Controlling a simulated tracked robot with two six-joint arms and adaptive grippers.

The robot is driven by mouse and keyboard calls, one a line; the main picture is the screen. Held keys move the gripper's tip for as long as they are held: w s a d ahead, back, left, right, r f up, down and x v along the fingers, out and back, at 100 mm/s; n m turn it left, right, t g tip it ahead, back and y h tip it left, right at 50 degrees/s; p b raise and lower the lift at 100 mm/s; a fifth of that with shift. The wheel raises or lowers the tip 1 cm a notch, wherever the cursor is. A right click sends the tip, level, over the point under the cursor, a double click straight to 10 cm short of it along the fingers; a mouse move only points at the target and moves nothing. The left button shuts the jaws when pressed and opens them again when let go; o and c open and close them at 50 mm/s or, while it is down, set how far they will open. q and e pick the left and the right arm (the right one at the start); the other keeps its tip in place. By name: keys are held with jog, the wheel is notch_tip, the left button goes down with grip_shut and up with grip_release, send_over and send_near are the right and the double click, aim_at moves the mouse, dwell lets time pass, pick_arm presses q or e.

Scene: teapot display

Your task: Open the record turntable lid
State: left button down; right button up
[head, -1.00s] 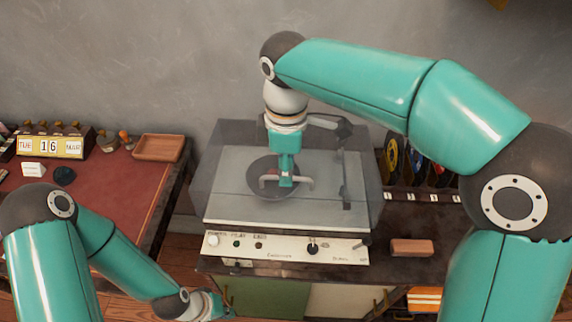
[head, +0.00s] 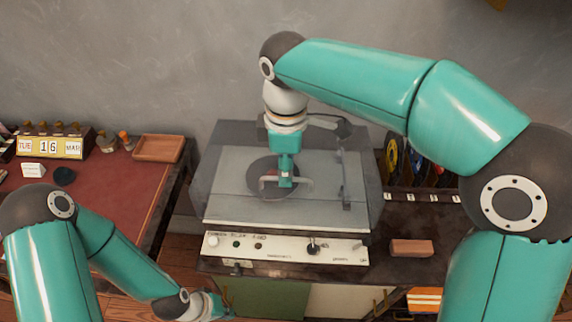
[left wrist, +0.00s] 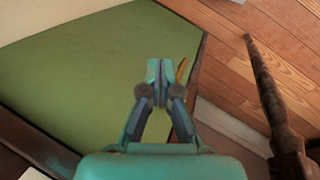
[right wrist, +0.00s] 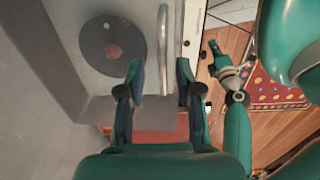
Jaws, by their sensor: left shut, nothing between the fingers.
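The record turntable (head: 290,248) stands on a dark cabinet top, with a pale control panel along its front. Its smoky see-through lid (head: 205,185) covers the deck and looks down. A dark disc (right wrist: 105,40) with a reddish centre shows through it. A pale bar handle (head: 298,182) runs along the lid's front; it also shows in the right wrist view (right wrist: 163,45). My right gripper (right wrist: 158,75) is at the handle, its fingers apart on either side of the bar, with gaps showing. My left gripper (left wrist: 158,72) is shut and empty, low before the green cabinet door (head: 270,297).
A brown block (head: 411,248) lies right of the turntable. Several records (head: 412,165) stand upright behind it. A red-topped desk (head: 105,205) at left holds a wooden tray (head: 158,148) and a calendar (head: 50,147). The grey wall is close behind.

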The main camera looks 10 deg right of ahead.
jog(key=shift+r, duration=0.15)
notch_tip(320, 180, up, 12)
jog(key=shift+f, duration=0.2)
dwell(0.4)
jog(key=shift+c, duration=0.2)
